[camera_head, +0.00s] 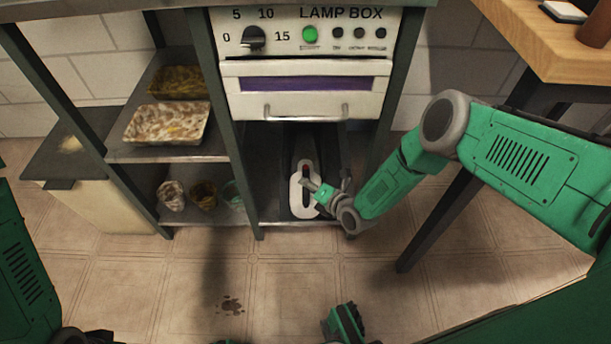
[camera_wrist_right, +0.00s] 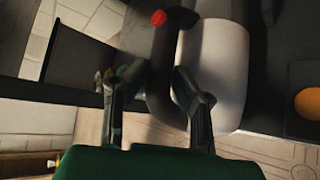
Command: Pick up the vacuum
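The vacuum (camera_head: 305,190) is a handheld one with a white body and dark parts. It stands in the low compartment under the lamp box. My right gripper (camera_head: 325,194) is at its front right side. In the wrist view, the fingers of my right gripper (camera_wrist_right: 155,105) are apart, with the vacuum's dark handle (camera_wrist_right: 160,60) and its red button between them. A gap shows on the left side of the handle; contact on the right is unclear. The white body (camera_wrist_right: 215,65) is to the right. My left arm is at the left edge; its gripper cannot be made out clearly.
The lamp box (camera_head: 305,85) is directly above the vacuum, with rack posts on both sides. Shelves at left hold trays (camera_head: 167,123) and small pots (camera_head: 203,195). A wooden table (camera_head: 545,45) stands at right. The tiled floor in front is mostly clear.

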